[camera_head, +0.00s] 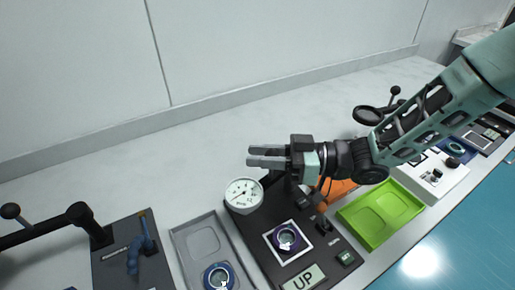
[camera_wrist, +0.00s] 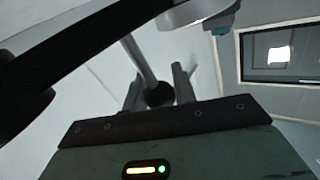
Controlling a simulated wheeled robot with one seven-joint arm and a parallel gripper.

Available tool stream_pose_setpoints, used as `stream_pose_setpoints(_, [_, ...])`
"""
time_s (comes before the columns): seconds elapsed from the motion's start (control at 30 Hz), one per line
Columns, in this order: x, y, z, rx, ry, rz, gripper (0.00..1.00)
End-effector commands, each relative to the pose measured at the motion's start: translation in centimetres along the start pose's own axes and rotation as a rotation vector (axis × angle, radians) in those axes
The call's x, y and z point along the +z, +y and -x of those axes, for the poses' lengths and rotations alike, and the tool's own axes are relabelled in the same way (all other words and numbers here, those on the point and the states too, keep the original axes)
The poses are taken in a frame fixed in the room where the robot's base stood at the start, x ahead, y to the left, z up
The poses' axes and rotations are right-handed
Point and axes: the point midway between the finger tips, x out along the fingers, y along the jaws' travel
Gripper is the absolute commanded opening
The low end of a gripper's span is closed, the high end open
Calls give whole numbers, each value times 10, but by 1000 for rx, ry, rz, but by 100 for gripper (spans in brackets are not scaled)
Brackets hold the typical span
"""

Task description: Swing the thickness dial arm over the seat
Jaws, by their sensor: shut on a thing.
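The thickness dial (camera_head: 243,195) is a white round gauge with a needle. It is on the left of the dark station, up and left of the seat (camera_head: 287,238), a white-framed square with a purple ring on it. My gripper (camera_head: 268,156) is above and behind the dial, pointing left. In the wrist view my gripper (camera_wrist: 157,88) is shut on a dark round knob (camera_wrist: 158,95) at the end of a pale rod (camera_wrist: 138,58). The arm's link to the dial is mostly hidden behind my gripper in the head view.
A grey tray (camera_head: 178,235) with a ringed part is left of the station, and a green tray (camera_head: 400,213) is right. An "UP" sign (camera_head: 303,279) is at the station's front. A black-armed stand (camera_head: 45,232) is at far left. The wall is behind.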

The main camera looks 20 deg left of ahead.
Motion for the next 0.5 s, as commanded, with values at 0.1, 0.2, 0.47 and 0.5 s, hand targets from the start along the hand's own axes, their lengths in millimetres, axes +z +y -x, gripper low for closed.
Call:
stream_pose_setpoints(0.1, [0, -5, 8, -105, -20, 2, 0])
stream_pose_setpoints(0.2, [2, -10, 14, -199, -39, 2, 0])
stream_pose_setpoints(0.47, [5, -21, 30, -423, -83, 1, 0])
stream_pose_setpoints(0.5, [5, -22, 32, -452, -89, 2, 0])
